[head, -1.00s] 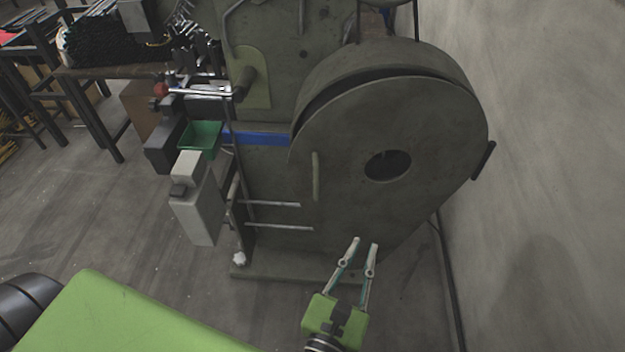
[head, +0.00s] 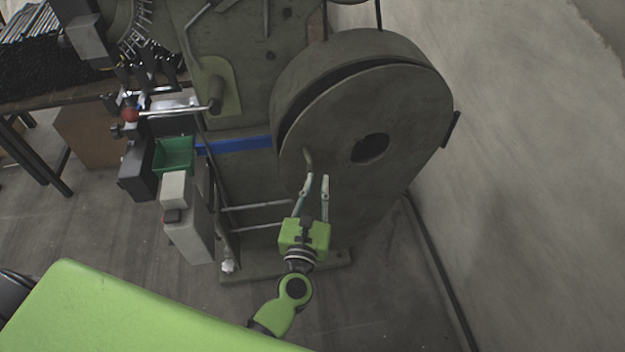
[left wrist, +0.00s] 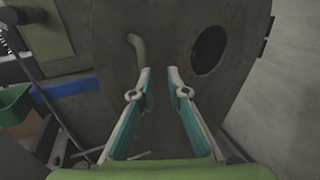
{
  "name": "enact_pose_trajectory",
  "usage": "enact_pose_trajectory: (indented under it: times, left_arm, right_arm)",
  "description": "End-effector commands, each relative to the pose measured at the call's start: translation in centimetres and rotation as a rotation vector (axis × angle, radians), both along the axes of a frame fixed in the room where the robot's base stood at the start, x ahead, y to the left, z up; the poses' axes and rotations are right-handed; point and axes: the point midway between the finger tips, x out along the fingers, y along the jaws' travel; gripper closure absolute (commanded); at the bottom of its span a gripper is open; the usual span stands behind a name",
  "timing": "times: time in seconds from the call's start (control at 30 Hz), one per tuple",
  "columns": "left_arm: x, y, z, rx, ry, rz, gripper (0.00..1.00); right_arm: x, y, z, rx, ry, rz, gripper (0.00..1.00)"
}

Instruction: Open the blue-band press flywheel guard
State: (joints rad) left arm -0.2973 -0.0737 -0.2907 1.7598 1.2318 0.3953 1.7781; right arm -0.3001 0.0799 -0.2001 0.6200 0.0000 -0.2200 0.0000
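The flywheel guard (head: 400,110) is a dark grey rounded cover with a round hole, on the press with a blue band (head: 235,145). It stands closed against the press, with a dark gap along its upper rim. Its bar handle (head: 308,160) is on the left part of the cover and also shows in the left wrist view (left wrist: 138,50). My left gripper (head: 317,178) is open and empty, its fingertips just below and right of the handle in the head view. In the left wrist view the handle lies beyond the fingertips, slightly left. My right gripper is not in view.
A dark hinge-like piece (head: 451,129) is at the guard's right edge. A wall (head: 520,150) stands close on the right.

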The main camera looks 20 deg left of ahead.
Motion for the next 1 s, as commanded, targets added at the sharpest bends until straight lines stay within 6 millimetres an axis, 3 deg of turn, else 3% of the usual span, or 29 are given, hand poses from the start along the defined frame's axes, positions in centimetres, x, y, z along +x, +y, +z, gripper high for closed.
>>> enact_pose_trajectory:
  times: [0.37, 0.43, 0.57, 0.77, 1.0]
  left_arm:
    - [0.4, 0.3, 0.0, -0.001, 0.001, 0.0, 0.84]
    - [0.3, 0.3, -0.1, 0.002, 0.0, 0.0, 1.0]
    - [0.0, 1.2, -0.5, 0.065, -0.006, -0.01, 1.0]
    - [-1.4, 4.8, -1.8, 0.405, -0.045, -0.076, 1.0]
    - [-4.0, 8.7, -3.2, 1.029, -0.134, -0.248, 1.0]
  right_arm:
    - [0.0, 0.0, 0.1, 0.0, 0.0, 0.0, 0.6]
    - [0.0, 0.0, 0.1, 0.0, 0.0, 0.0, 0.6]
    - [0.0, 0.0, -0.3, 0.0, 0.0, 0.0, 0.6]
    - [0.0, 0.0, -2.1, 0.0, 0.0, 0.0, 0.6]
    - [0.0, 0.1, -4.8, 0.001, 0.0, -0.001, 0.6]
